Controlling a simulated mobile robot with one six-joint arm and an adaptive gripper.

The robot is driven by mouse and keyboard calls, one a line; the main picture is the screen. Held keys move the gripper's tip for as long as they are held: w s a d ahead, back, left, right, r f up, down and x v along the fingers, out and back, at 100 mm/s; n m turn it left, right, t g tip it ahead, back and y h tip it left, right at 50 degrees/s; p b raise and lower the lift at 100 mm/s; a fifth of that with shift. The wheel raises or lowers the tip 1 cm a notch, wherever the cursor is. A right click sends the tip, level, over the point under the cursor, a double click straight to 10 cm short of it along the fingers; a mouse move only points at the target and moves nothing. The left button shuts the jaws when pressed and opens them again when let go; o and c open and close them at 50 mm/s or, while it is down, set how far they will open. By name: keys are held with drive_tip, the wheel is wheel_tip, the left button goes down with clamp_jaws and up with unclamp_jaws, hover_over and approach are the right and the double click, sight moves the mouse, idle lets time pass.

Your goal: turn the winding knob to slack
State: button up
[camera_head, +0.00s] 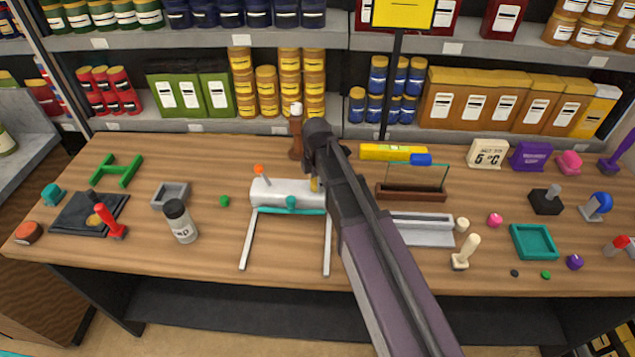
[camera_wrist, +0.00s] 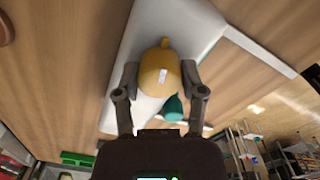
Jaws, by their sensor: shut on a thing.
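The pump is a white rounded body (camera_head: 275,192) on a teal-edged frame with two long pale legs, in the middle of the table. On it is a yellow knob (camera_wrist: 160,72), which I take as the winding knob, with a pale mark on its face and a small nub at its top edge. In the head view only a bit of the yellow knob (camera_head: 314,185) shows beside my arm. My gripper (camera_wrist: 160,78) is shut on the knob, one finger at each side. A teal knob (camera_wrist: 173,108) sits close below it; an orange-tipped lever (camera_head: 260,173) stands on the pump's left end.
A brown bottle-shaped thing (camera_head: 296,135) stands behind the pump. A white-labelled jar (camera_head: 180,222) and a small green ball (camera_head: 224,201) are to its left. A brown holder with a glass pane (camera_head: 410,192) and a grey tray (camera_head: 422,231) are to its right, past my arm.

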drive_tip(key=n, duration=0.6)
drive_tip(key=shift+s, duration=0.1)
drive_tip(key=n, duration=0.7)
idle(0.4)
drive_tip(key=o, duration=1.1)
drive_tip(key=shift+o, duration=0.2)
